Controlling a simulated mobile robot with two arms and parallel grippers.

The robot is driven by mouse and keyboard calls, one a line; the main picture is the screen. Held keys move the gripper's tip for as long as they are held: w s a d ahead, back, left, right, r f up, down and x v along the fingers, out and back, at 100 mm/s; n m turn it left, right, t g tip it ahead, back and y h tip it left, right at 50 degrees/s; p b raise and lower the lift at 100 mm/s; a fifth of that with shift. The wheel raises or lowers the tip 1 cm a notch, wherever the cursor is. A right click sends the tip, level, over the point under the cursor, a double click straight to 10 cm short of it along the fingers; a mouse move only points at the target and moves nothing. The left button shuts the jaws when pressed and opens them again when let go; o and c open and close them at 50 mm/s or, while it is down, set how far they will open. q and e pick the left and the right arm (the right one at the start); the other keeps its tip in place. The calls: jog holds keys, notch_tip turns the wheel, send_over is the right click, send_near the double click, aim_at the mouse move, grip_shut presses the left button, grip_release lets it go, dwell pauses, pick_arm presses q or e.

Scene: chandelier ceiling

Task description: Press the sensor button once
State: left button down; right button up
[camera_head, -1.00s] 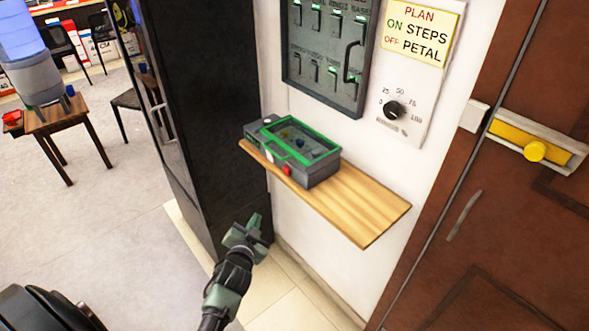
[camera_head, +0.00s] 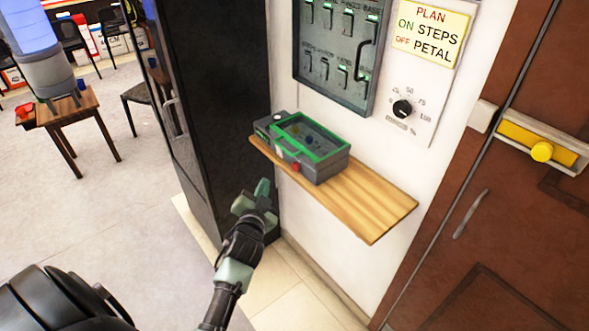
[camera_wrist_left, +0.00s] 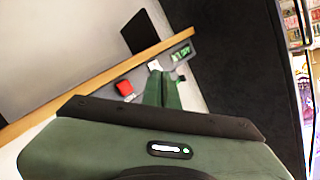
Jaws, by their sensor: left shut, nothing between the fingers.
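A grey box with a green-framed top (camera_head: 318,140) sits on a wooden wall shelf. A small red button (camera_head: 296,168) is on its front face; in the left wrist view a red button (camera_wrist_left: 124,88) shows left of my fingers. I cannot tell for certain which part is the sensor button. My left gripper (camera_head: 263,190) is shut and empty, below and left of the box in the head view, in front of the black cabinet. It looks apart from the box. Its fingers (camera_wrist_left: 162,88) also show in the left wrist view. My right gripper is not in view.
The wooden shelf (camera_head: 375,210) juts from the white wall. A tall black cabinet (camera_head: 215,90) stands left of it.

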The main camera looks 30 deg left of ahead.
aim_at(296, 167)
pick_arm(q)
jog(key=w+d+b, duration=0.2)
jog(key=w+b, duration=0.1)
jog(key=w, duration=0.4)
jog(key=shift+d, duration=0.4)
dwell(1.6)
jog(key=shift+w+d, duration=0.15)
jog(key=shift+w, duration=0.2)
jog(key=shift+w+d+b, duration=0.2)
jog(key=shift+w+b, duration=0.2)
jog(key=shift+w, duration=0.05)
dwell(0.7)
jog(key=shift+s+r, duration=0.1)
jog(key=shift+s, duration=0.05)
jog(key=shift+s+a+p, duration=0.35)
jog(key=shift+s+p, duration=0.25)
jog(key=shift+s, duration=0.1)
jog(key=shift+s, duration=0.1)
